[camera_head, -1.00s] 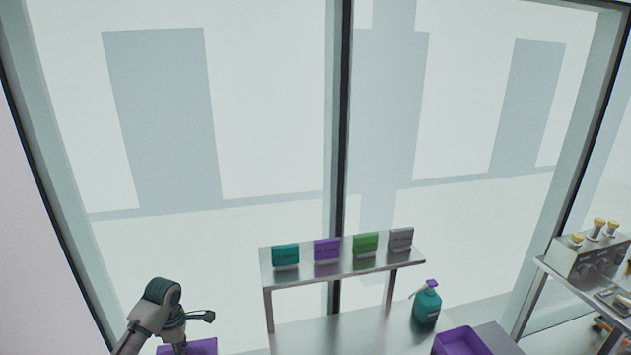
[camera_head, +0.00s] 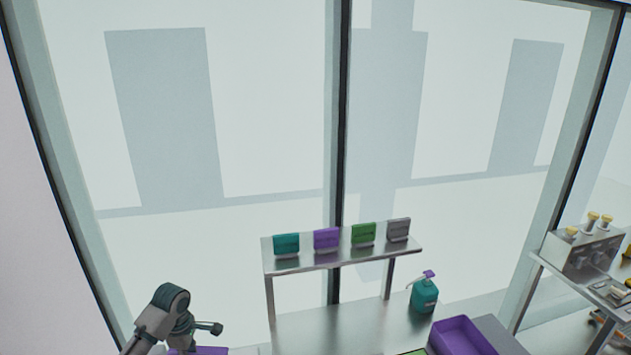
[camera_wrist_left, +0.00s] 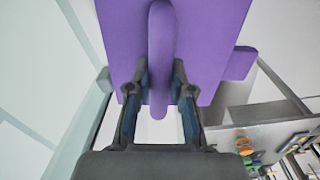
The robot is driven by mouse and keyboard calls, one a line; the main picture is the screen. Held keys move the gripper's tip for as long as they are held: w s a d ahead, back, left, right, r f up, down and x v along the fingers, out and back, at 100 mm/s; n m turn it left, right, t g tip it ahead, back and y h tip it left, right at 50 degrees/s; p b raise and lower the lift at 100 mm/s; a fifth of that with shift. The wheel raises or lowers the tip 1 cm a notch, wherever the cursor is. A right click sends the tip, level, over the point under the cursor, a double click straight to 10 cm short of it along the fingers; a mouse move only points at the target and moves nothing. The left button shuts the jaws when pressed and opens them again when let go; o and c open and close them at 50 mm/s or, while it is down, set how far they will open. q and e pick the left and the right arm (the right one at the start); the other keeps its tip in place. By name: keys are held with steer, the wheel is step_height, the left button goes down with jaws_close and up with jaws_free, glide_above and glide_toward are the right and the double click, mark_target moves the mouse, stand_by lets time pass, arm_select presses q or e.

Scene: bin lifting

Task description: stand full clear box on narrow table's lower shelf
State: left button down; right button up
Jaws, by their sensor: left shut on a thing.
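My left gripper (camera_wrist_left: 158,88) is shut on the rounded purple handle of a purple bin (camera_wrist_left: 215,40), with one finger on each side of it. In the head view my left arm comes in at the lower left, and a strip of the purple bin (camera_head: 212,350) shows beside it; the fingers are hidden there. No full clear box can be made out in either view. A metal table (camera_head: 535,258) stands at the right edge, with items on a lower level; I cannot tell if it is the narrow table. My right gripper is not in view.
A metal bench (camera_head: 335,325) carries a raised shelf (camera_head: 345,258) with teal, purple, green and grey label cards. A teal pump bottle (camera_head: 425,295) stands on the bench. Another purple bin (camera_head: 462,335) sits at the bottom right. Large glass panes stand behind.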

arm_select(q)
steer(key=s+d+f+m+b, duration=0.1)
steer(key=d+f+m, duration=0.1)
steer(key=m, duration=0.1)
steer(key=s+d+f+m+b, duration=0.1)
steer(key=d+f+m+b, duration=0.1)
steer(key=m, duration=0.1)
steer(key=s+d+f+m+b, duration=0.1)
steer(key=s+d+f+m, duration=0.1)
steer(key=d, duration=0.1)
steer(key=shift+f+m, duration=0.25)
steer(key=shift+m, duration=0.15)
steer(key=s+d+f+m+b, duration=0.4)
steer(key=s+d+f+m, duration=0.2)
steer(key=m, duration=0.3)
steer(key=shift+s+d+f, duration=0.2)
steer(key=shift+s+d, duration=0.1)
steer(key=shift+s, duration=0.15)
